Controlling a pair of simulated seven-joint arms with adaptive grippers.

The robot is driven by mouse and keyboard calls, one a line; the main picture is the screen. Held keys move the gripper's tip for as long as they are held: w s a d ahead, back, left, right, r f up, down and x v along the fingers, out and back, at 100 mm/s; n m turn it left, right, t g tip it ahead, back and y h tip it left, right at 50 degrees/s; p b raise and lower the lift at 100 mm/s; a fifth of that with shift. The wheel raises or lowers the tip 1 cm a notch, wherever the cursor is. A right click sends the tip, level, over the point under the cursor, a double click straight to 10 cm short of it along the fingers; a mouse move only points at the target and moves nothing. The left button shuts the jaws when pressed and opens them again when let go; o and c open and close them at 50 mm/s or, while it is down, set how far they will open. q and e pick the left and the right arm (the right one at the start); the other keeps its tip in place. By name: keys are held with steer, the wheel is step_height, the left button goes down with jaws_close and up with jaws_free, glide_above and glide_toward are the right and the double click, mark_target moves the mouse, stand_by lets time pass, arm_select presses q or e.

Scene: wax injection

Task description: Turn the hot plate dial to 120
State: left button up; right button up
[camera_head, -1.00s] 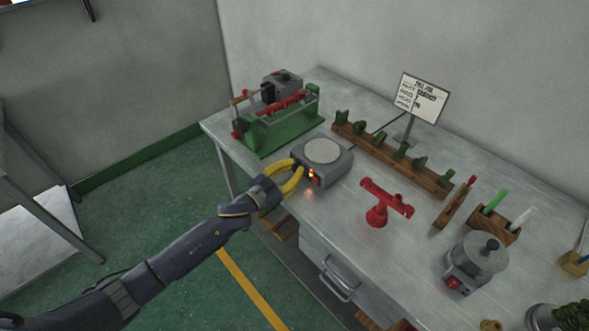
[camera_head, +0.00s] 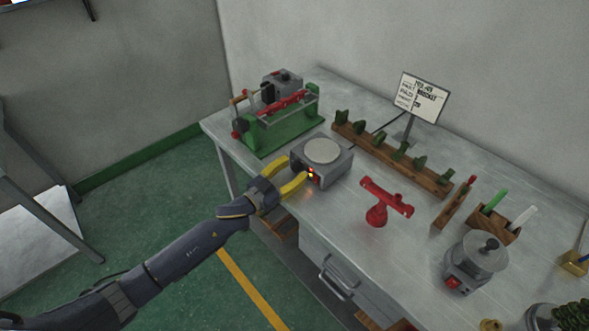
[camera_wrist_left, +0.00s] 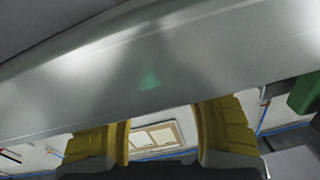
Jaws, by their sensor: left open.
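The hot plate (camera_head: 322,163) is a grey box with a round pale top near the left end of the bench. My left gripper (camera_head: 298,179) has yellow fingers and is open at the front left of the hot plate, close to the dial. I cannot tell whether a finger touches it. In the left wrist view the two yellow fingers (camera_wrist_left: 165,135) stand apart with nothing between them. A grey metal surface fills the upper part there. The dial's numbers are too small to read. My right gripper does not show.
A green-framed machine (camera_head: 275,125) stands behind the hot plate. A red stand (camera_head: 384,204) is to its right, and a wooden rack (camera_head: 390,157) with green pieces runs along the back. A grey pot device (camera_head: 476,265) sits front right. The bench's front edge lies below the gripper.

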arm_select(q)
steer(key=v, duration=1.1)
steer(key=shift+s, duration=0.15)
steer(key=shift+a, duration=0.15)
steer(key=s+a+n, duration=0.4)
steer(key=s, duration=0.1)
steer(key=shift+n, duration=0.3)
steer(key=x, duration=1.7)
steer(key=shift+w+d+f, duration=0.1)
steer(key=shift+w+d, duration=0.05)
steer(key=shift+w, duration=0.2)
steer(key=shift+c, duration=0.4)
jaws_close()
